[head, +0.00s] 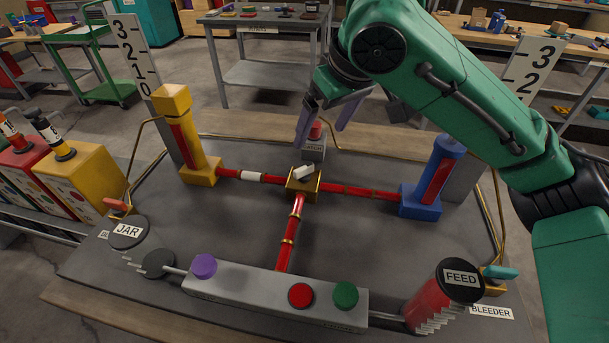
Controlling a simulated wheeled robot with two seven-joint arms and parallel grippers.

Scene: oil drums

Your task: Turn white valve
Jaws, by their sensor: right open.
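The white valve (303,172) is a small white handle on a brass block, where red pipes from the left, right and front meet. It sits tilted across the block. My right gripper (325,128) hangs from the green arm, just behind and above the valve. Its two purple-grey fingers are spread apart with nothing held between them. A small grey box with a red top stands behind the valve, partly between the fingers in the picture. The fingers appear apart from the valve. My left gripper is not in view.
A yellow column (188,135) stands left and a blue column (435,175) right of the valve. A grey button panel (270,290) lies in front. The deck between pipes and panel is clear.

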